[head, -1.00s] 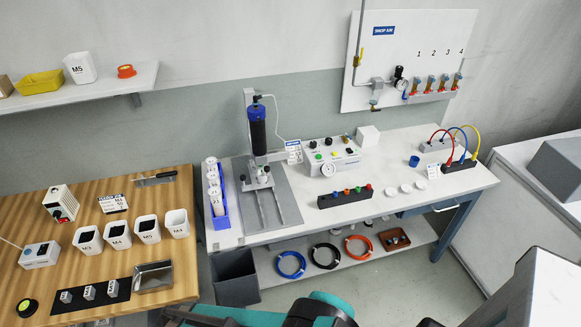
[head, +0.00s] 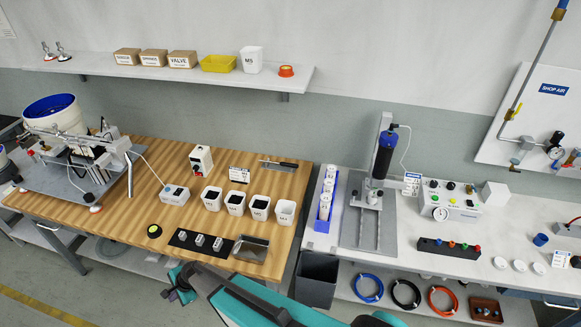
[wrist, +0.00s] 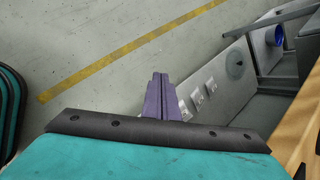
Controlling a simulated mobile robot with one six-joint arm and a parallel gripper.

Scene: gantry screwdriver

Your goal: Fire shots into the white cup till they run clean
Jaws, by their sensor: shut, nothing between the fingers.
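Several white cups stand in a row on the wooden bench. The rightmost cup (head: 285,213) looks plain, and the others hold something dark; I cannot tell which is the task's white cup. A dispenser with a black barrel (head: 384,155) and blue cap stands upright on a grey plate on the white bench. A control box (head: 450,205) with knobs and a gauge sits to its right. My gripper (head: 178,285) is in front of the wooden bench, apart from the cups. In the wrist view its purple fingers (wrist: 158,95) are shut and empty above the floor.
A blue rack (head: 324,215) with white pieces stands left of the dispenser. A black mat (head: 182,238) with small blocks and a metal tray (head: 251,248) lie near the wooden bench's front edge. A dark bin (head: 317,280) stands below. Floor left of my gripper is clear.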

